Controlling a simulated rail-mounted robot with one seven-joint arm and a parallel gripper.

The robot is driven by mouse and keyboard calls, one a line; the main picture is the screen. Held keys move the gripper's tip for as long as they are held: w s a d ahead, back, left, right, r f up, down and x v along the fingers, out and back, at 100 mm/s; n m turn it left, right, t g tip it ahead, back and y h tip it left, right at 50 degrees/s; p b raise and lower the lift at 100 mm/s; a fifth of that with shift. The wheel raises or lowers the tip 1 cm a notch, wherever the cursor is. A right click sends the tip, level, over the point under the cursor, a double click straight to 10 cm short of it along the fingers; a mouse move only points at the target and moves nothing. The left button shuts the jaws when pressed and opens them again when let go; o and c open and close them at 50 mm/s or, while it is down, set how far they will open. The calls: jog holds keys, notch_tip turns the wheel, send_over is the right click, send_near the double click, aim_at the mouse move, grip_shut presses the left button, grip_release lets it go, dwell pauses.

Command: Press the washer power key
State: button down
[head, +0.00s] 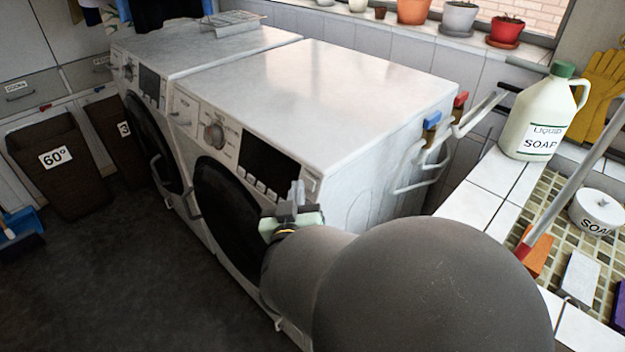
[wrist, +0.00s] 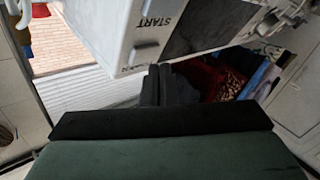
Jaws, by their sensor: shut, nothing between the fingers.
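The nearer washer (head: 330,85) is white. Its front panel carries a round dial (head: 215,135), a dark display (head: 268,160) and a row of small keys (head: 262,187). My gripper (head: 297,190) is shut and empty at the right end of this panel. It hides part of the panel there, so I cannot tell whether it touches. In the wrist view the shut fingers (wrist: 168,84) lie just below the white panel edge. An upside-down START label (wrist: 160,24) shows there, with a small slot-like key (wrist: 148,43) beside it. I cannot make out which key is the power key.
A second washer (head: 190,50) stands to the left. At right, a tiled counter (head: 480,205) holds a soap bottle (head: 540,118) and a soap pot (head: 597,212). Blue and red taps (head: 432,119) are by the washer's right side.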

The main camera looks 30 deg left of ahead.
jog(key=shift+w, duration=0.1)
dwell(0.3)
jog(key=shift+w+d+f+b, duration=0.1)
jog(key=shift+w+b, duration=0.2)
jog(key=shift+b, duration=0.05)
jog(key=shift+w+f, duration=0.1)
dwell(0.3)
jog(key=shift+s+r, duration=0.2)
jog(key=shift+s, duration=0.3)
jog(key=s+a+r+p, duration=0.1)
jog(key=s+r, duration=0.1)
jog(key=s, duration=0.3)
jog(key=shift+s+a+p, duration=0.25)
jog(key=shift+s+p, duration=0.05)
jog(key=shift+p, duration=0.05)
dwell(0.6)
